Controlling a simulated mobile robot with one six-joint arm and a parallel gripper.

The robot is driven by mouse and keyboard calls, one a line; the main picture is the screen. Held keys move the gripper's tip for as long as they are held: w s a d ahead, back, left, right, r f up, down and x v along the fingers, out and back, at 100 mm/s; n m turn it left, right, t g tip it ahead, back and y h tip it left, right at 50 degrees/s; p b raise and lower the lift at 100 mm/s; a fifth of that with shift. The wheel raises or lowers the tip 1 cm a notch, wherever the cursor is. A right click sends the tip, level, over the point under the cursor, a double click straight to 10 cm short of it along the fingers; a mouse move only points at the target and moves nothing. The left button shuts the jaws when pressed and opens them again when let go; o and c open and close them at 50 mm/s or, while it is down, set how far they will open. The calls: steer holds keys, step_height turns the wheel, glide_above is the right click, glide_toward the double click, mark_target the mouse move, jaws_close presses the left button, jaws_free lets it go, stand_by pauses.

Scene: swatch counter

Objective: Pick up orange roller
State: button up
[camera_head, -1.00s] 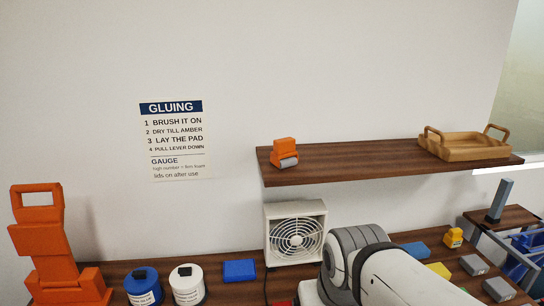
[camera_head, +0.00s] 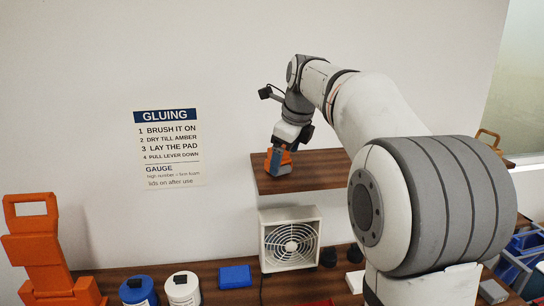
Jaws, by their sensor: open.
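The orange roller (camera_head: 283,167) stands near the left end of the wall shelf (camera_head: 315,179). My gripper (camera_head: 278,157) is directly above it and reaches down to it, with the fingers around or against its upper part. The jaws are open. The fingertips and the top of the roller overlap in the head view, so I cannot tell whether they touch. The roller's grey lower part is hidden or too small to make out.
My arm hides much of the shelf's right side and the wooden tray (camera_head: 489,138). A white fan (camera_head: 290,240) stands below the shelf. The counter holds a blue tin (camera_head: 138,291), a white tin (camera_head: 183,289), a blue block (camera_head: 235,277) and an orange press (camera_head: 42,250).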

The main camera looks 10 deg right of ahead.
steer(key=w+m, duration=0.2)
steer(key=w+r+m, duration=0.1)
steer(key=w+m, duration=0.2)
steer(key=w, duration=0.1)
steer(key=shift+d+r+m, duration=0.1)
steer(key=shift+r+m, duration=0.2)
steer(key=shift+m, duration=0.1)
steer(key=x, duration=0.3)
steer(key=p+x, duration=0.1)
steer(key=x, duration=0.3)
steer(key=shift+w+f+p, duration=0.25)
steer(key=shift+w+p, duration=0.05)
steer(key=shift+w, duration=0.05)
steer(key=shift+c, duration=0.2)
steer(key=c, duration=1.2)
steer(key=shift+r, duration=0.1)
steer(key=shift+r, duration=0.1)
step_height(320, 180, up, 10)
steer(key=shift+f, duration=0.15)
